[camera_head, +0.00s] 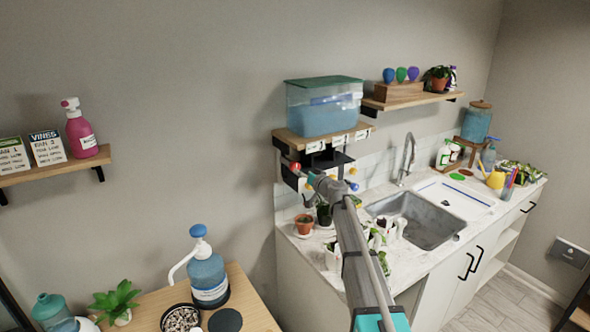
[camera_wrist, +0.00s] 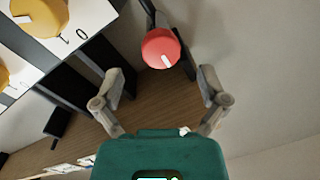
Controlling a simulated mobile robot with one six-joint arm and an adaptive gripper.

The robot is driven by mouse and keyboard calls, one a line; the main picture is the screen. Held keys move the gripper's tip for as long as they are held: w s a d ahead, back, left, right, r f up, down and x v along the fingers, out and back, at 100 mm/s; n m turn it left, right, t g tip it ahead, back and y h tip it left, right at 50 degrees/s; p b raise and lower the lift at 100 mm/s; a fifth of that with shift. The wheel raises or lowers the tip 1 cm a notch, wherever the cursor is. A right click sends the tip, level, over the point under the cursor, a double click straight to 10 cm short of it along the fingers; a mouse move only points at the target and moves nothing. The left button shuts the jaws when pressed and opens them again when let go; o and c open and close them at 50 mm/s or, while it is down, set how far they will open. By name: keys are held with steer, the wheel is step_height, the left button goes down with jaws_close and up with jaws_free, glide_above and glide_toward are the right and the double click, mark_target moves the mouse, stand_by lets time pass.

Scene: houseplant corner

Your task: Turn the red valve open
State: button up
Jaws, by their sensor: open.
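The red valve (camera_wrist: 160,48) is a round knob with a short white mark at its lower edge, in the upper middle of the wrist view. It also shows in the head view (camera_head: 295,167), under the shelf that bears the water tank. My gripper (camera_wrist: 159,82) is open and empty. Its two fingers are spread to the left and right, just short of the knob and apart from it. In the head view my gripper (camera_head: 313,179) is close to the right of the red valve, and its fingers are hard to make out.
A yellow knob (camera_wrist: 40,14) on a white marked panel is at upper left in the wrist view. A blue knob (camera_head: 353,187) is right of my arm. A tank (camera_head: 324,108) stands on the shelf above. Potted plants and a sink (camera_head: 420,220) are on the counter below.

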mark_target(294, 167)
steer(key=shift+x, duration=2.65)
steer(key=c, duration=1.1)
steer(key=shift+c, duration=0.2)
